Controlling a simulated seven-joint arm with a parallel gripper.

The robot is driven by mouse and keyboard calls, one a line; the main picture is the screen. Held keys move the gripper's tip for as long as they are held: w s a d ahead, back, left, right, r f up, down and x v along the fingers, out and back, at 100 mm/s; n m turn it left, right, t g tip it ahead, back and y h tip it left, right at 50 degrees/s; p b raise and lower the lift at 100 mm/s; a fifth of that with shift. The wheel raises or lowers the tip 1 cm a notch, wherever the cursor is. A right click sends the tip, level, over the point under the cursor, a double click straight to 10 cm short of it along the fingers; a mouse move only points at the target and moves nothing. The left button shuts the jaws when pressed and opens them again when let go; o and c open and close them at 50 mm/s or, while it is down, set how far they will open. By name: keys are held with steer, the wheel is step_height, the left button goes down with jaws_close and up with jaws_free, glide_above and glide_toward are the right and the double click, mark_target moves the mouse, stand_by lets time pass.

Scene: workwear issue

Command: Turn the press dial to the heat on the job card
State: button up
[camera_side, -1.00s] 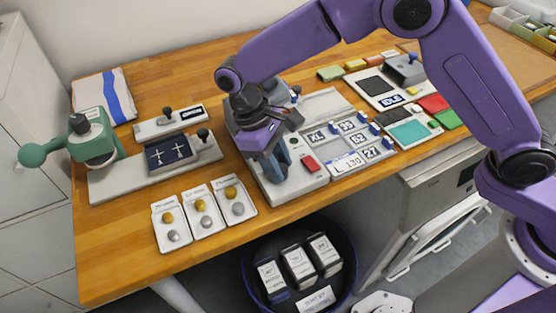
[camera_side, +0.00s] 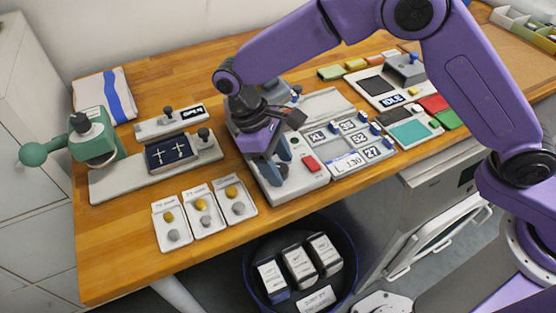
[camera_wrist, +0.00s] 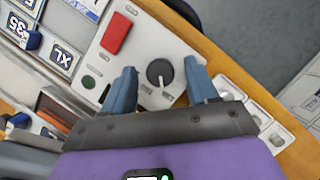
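The press dial (camera_wrist: 160,72) is a dark round knob with a pale pointer line, on a light panel in the wrist view. Its pointer is toward the bottom of that picture, near small labels too blurred to read. My gripper (camera_wrist: 163,82) is open, its two blue fingers on either side of the dial with visible gaps. In the side view my gripper (camera_side: 279,165) points down over the press panel (camera_side: 292,190) and mostly hides the dial. A white card (camera_side: 347,163) that seems to read 130 lies right of the panel.
A red button (camera_side: 311,163) is beside the dial. Number tiles (camera_side: 353,126) stand in a tray to the right. Three small cards with knobs (camera_side: 204,208) lie to the left, and a green-handled machine (camera_side: 92,139) stands further left. A bin (camera_side: 345,270) is below the front edge.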

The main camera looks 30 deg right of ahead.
steer(key=v, duration=1.2)
steer(key=shift+d, duration=0.1)
stand_by(0.5)
steer(key=s+d+n+t+y, duration=0.1)
steer(key=s+d, duration=1.1)
steer(key=d, duration=0.4)
steer(key=s+d+f+n+t+y, duration=0.1)
steer(key=s+d+n+t+y, duration=0.1)
steer(key=s+d, duration=1)
steer(key=d, duration=0.4)
steer(key=shift+s+f+y, duration=0.2)
steer(key=shift+s+y, duration=0.05)
steer(key=shift+y, duration=0.05)
